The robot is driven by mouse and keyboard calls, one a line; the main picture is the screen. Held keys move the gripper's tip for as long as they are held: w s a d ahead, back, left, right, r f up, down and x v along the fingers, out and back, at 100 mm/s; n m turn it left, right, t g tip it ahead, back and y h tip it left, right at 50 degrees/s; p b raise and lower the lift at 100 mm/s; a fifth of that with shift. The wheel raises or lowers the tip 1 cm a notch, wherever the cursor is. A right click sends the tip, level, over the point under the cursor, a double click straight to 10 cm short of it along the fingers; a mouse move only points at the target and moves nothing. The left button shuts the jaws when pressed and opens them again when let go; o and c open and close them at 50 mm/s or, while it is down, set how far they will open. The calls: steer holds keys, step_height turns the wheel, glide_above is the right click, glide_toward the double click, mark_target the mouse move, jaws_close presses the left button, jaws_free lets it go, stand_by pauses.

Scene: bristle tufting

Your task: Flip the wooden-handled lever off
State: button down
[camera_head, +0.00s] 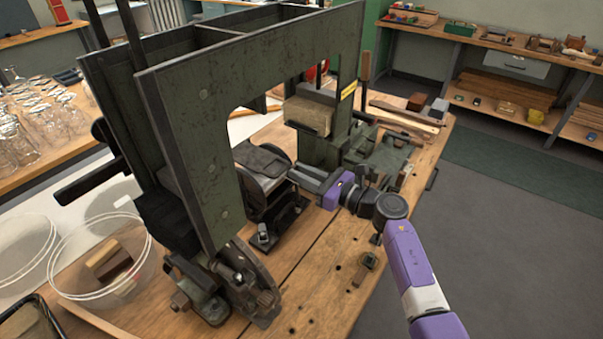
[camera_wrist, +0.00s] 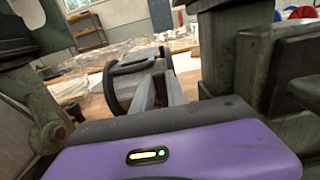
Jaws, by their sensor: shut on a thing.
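The lever with the wooden handle (camera_head: 366,66) stands about upright at the right of the green machine in the head view. My purple gripper (camera_head: 296,177) is in front of and below it, well apart from the lever, with its fingers pointing left toward the dark roller. In the wrist view, my gripper's grey fingers (camera_wrist: 160,75) reach forward close together, near the dark rounded roller part (camera_wrist: 133,75). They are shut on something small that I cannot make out. I cannot identify the lever in the wrist view.
The green machine frame (camera_head: 205,140) rises high at the left of my gripper. A wooden block (camera_head: 307,116) sits on the machine behind it. Clear bowls (camera_head: 100,258) stand at left. The bench top (camera_head: 335,270) in front is mostly free, with a small fitting (camera_head: 367,262).

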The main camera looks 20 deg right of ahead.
steer(key=b, duration=0.2)
steer(key=s+t+b, duration=0.1)
steer(key=b, duration=0.1)
steer(key=shift+d+f+y+b, duration=0.15)
steer(key=shift+d+y+b, duration=0.2)
steer(key=shift+y, duration=0.05)
steer(key=c, duration=1.3)
jaws_free()
steer(key=v, duration=0.8)
steer(key=shift+a, duration=0.1)
